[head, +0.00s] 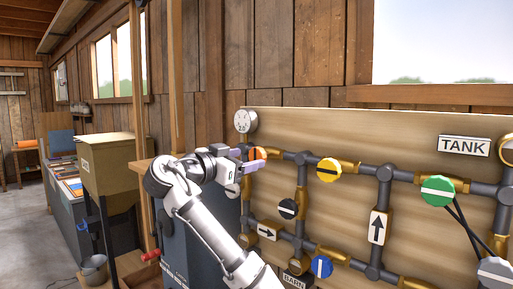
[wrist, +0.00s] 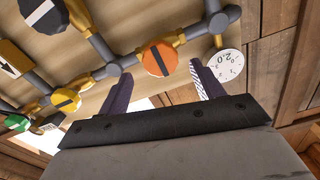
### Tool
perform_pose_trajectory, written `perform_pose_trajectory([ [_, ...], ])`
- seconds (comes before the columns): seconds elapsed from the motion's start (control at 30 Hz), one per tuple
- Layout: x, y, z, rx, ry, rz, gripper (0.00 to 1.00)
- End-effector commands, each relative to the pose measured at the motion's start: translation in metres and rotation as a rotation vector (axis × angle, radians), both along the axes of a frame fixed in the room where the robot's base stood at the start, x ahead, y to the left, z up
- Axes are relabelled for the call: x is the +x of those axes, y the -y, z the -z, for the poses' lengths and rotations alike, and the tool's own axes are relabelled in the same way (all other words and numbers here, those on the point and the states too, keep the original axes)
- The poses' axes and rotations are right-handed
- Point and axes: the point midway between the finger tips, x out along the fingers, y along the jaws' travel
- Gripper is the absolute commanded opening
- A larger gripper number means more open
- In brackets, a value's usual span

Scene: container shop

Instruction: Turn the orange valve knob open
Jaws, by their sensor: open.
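The orange valve knob (head: 257,154) sits on the upper pipe at the left end of the wooden panel. In the head view my gripper covers part of it. In the wrist view the orange knob (wrist: 160,59) shows whole, faceted, with a dark bar across its face. My gripper (head: 246,160) is open, with its two fingers reaching toward the knob from the left. In the wrist view the fingertips (wrist: 160,72) lie on either side of the knob's lower part, with nothing held. Whether they touch the knob I cannot tell.
A round gauge (head: 244,120) is close above the knob. Yellow (head: 329,170), black (head: 288,209), blue (head: 321,267) and green (head: 438,190) knobs sit on the pipes nearby. A TANK sign (head: 464,146) is at right. A tan hopper (head: 108,165) stands left of my arm.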

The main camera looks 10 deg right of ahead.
Motion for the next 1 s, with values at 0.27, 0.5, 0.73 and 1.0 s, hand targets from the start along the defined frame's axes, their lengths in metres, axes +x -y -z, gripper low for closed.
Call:
perform_pose_trajectory([
  [0.27,0.025,0.037,-0.003,0.0,-0.001,0.001,0.66],
  [0.5,0.031,0.046,0.0,0.0,0.0,-0.001,0.66],
  [0.73,0.031,0.045,0.001,0.0,0.0,-0.002,0.62],
  [1.0,0.031,0.045,0.0,0.0,0.0,-0.002,0.27],
])
